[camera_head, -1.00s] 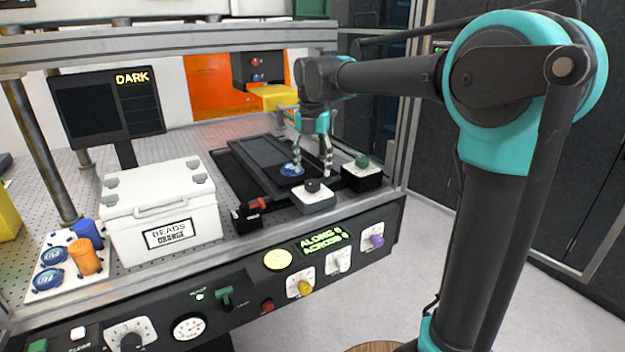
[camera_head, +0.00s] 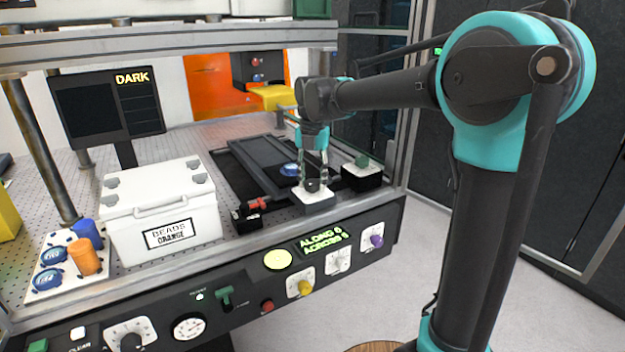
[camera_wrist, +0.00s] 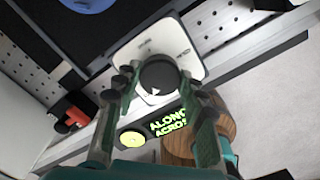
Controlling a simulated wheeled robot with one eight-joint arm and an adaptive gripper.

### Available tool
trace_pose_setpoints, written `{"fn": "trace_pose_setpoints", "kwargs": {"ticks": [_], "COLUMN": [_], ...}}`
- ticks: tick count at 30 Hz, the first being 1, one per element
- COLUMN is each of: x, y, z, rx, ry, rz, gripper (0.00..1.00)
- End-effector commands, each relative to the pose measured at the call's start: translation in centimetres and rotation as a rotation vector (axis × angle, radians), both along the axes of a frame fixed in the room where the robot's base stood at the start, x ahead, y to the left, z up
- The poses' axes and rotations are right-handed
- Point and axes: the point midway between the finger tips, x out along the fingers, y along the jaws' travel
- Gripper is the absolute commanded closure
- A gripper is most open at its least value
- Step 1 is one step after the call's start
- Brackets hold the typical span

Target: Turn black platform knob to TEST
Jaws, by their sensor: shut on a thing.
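The black platform knob (camera_wrist: 158,78) sits on a white-topped block in the wrist view, with a small white pointer mark on it. The block's labels are too small to read surely. In the head view the knob (camera_head: 312,185) tops the block (camera_head: 314,201) at the table's front edge. My gripper (camera_head: 313,180) points down over it. In the wrist view my gripper's fingers (camera_wrist: 158,88) stand on both sides of the knob, shut on it. The dark platform (camera_head: 262,160) lies behind, with a blue disc (camera_head: 289,169) on it.
A block with a green knob (camera_head: 362,163) stands just right of my gripper. A black block with a red part (camera_head: 251,212) is to the left. A white box (camera_head: 160,212) stands further left. The display (camera_head: 322,240) on the front panel reads "ALONG 6 ACROSS 6".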

Motion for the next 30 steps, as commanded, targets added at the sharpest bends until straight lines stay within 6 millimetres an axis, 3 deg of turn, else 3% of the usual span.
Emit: {"fn": "trace_pose_setpoints", "kwargs": {"ticks": [3,14,30], "x": [0.0,0.0,0.01], "y": [0.0,0.0,0.01], "z": [0.01,0.02,0.03], "rx": [0.0,0.0,0.0], "ry": [0.0,0.0,0.0], "rz": [0.0,-0.072,-0.526], "gripper": [0.88,0.88,0.88]}}
